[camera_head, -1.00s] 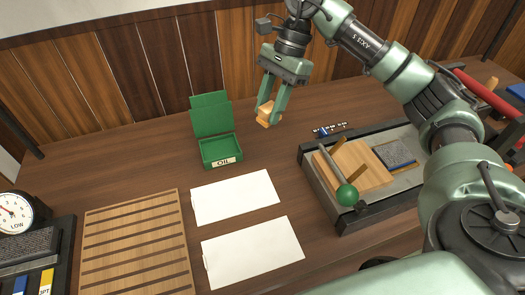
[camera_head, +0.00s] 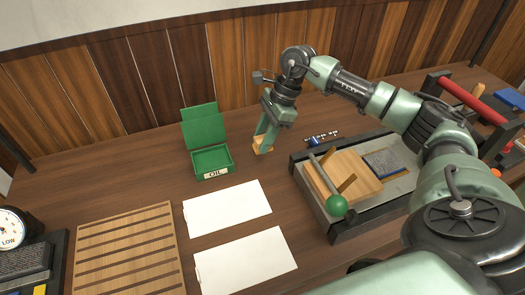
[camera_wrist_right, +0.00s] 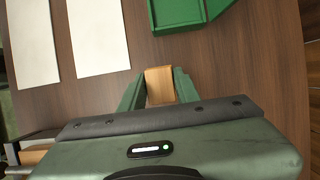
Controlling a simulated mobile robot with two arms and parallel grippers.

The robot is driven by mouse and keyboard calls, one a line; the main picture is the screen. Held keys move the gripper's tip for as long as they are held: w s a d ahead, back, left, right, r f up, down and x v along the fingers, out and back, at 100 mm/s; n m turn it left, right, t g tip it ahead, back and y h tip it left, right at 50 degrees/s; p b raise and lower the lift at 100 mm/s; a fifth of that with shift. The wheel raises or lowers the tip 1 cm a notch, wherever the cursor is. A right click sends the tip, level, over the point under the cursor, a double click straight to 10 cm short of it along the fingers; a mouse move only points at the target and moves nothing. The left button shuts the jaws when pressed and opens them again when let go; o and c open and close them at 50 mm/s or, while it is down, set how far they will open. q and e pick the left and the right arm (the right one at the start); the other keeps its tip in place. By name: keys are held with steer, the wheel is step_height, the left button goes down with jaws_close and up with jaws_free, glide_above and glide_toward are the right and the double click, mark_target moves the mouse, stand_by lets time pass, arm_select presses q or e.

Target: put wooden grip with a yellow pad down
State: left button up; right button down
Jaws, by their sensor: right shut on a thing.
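My right gripper (camera_head: 264,139) points down, to the right of the green box, and is shut on the wooden grip (camera_head: 261,149). The grip is a light wooden block held between the fingertips, low over the brown table. I cannot tell whether it touches the tabletop. In the right wrist view the grip (camera_wrist_right: 160,86) sits between the two green fingers (camera_wrist_right: 158,92). Its yellow pad cannot be made out. My left gripper is not in view.
The open green box (camera_head: 212,162) labelled OIL stands left of the gripper. White sheets (camera_head: 228,208) and a slatted wooden board (camera_head: 125,250) lie nearer. A framed tray with a green-knobbed lever (camera_head: 337,204) stands right. A blue-and-white item (camera_head: 322,138) lies behind it. Table around the grip is bare.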

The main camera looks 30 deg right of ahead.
mark_target(263, 162)
step_height(263, 162, down, 6)
steer(key=shift+r+p, duration=0.2)
steer(key=shift+p, duration=0.2)
steer(key=shift+f, duration=0.25)
steer(key=c, duration=1)
jaws_free()
steer(key=shift+r, duration=0.2)
steer(key=shift+d+r, duration=0.1)
steer(key=shift+r, duration=0.1)
steer(key=b+v, duration=0.2)
steer(key=v, duration=0.9)
steer(key=shift+d+r+b, duration=0.1)
steer(key=shift+r+b, duration=0.1)
steer(key=shift+b, duration=0.1)
